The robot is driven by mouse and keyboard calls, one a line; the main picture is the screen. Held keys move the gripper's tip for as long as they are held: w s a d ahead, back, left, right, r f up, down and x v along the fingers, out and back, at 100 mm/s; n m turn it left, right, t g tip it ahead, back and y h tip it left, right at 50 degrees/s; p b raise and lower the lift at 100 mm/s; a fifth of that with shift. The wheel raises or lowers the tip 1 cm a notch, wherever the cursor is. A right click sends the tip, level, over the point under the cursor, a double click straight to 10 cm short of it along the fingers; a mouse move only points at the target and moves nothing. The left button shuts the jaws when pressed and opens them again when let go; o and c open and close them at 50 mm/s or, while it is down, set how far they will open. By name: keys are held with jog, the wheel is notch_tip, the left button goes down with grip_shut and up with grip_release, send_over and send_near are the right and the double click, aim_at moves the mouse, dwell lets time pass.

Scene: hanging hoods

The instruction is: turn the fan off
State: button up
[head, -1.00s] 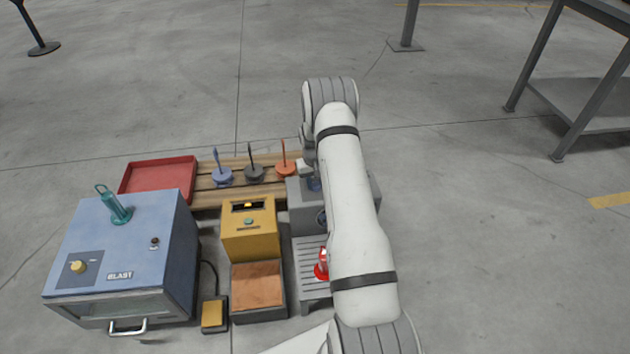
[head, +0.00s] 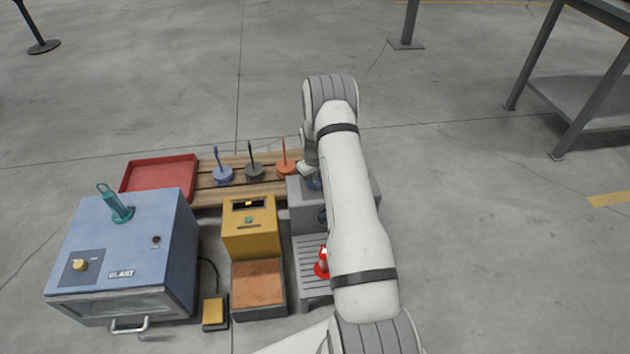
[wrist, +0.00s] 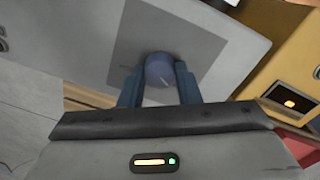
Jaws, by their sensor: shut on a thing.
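The fan unit is a grey box (head: 301,215) behind my arm in the head view; a dark round opening (head: 323,216) on its front is partly covered by the arm. In the wrist view a round blue knob (wrist: 159,68) with a pale pointer line stands on a darker grey panel (wrist: 195,43) of the box. My gripper (wrist: 158,87) has its two blue fingers on either side of the knob and is shut on it. In the head view my gripper (head: 314,182) is mostly hidden by the arm at the box top.
A yellow machine (head: 250,232) stands just left of the grey box. A blue blast cabinet (head: 125,245), red tray (head: 150,174) and several stemmed pieces are further left.

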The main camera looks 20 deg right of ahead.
jog(key=shift+w+r, duration=0.1)
jog(key=shift+w, duration=0.05)
jog(key=o, duration=1)
jog(key=r+p, duration=0.1)
jog(key=r, duration=0.2)
jog(key=r+p, duration=0.1)
jog(key=r, duration=0.3)
jog(key=shift+a+r, duration=0.2)
jog(key=shift+r, duration=0.1)
